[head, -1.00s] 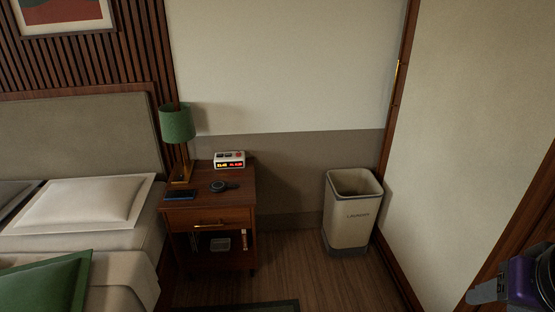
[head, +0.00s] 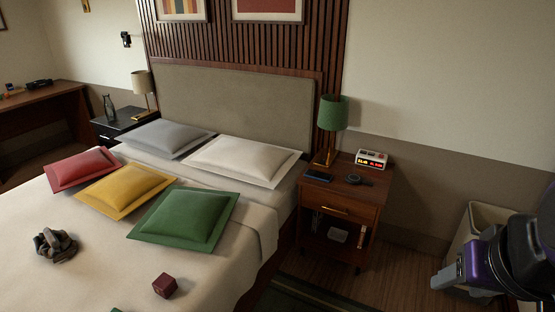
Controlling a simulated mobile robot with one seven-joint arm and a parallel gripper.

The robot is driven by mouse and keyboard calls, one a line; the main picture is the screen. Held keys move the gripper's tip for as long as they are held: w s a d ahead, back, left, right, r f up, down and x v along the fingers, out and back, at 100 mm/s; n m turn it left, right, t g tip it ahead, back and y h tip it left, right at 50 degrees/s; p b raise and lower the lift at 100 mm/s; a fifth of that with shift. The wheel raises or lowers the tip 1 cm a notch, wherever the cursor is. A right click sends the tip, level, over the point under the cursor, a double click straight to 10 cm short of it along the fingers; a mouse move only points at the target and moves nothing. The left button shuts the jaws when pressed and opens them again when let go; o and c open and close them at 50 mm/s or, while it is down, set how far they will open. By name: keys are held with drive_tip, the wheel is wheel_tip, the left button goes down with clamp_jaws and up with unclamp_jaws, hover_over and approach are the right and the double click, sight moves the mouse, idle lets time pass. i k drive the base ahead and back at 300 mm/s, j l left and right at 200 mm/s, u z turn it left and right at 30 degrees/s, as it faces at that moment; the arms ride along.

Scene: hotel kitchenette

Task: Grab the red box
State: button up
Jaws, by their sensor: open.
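A small dark red box (head: 165,286) sits on the bed's cream cover near the bottom of the head view, left of centre. My gripper (head: 450,282) shows at the lower right edge, grey-tipped on a purple and black arm. It is open, with nothing seen between its fingers. It is well to the right of the red box and apart from it, with the nightstand side of the room between them.
The bed (head: 100,280) fills the left, with a red pillow (head: 82,168), a yellow pillow (head: 125,188), a green pillow (head: 185,217) and a dark crumpled object (head: 55,245). A nightstand (head: 340,208) and a laundry bin (head: 487,218) stand to the right. Wooden floor shows between.

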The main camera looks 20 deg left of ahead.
sight(165, 286)
drive_tip(key=u, duration=1.35)
drive_tip(key=k+j+u, duration=0.35)
drive_tip(key=k+j, duration=0.25)
drive_tip(key=i+l+u, duration=0.45)
drive_tip(key=i+l, duration=0.1)
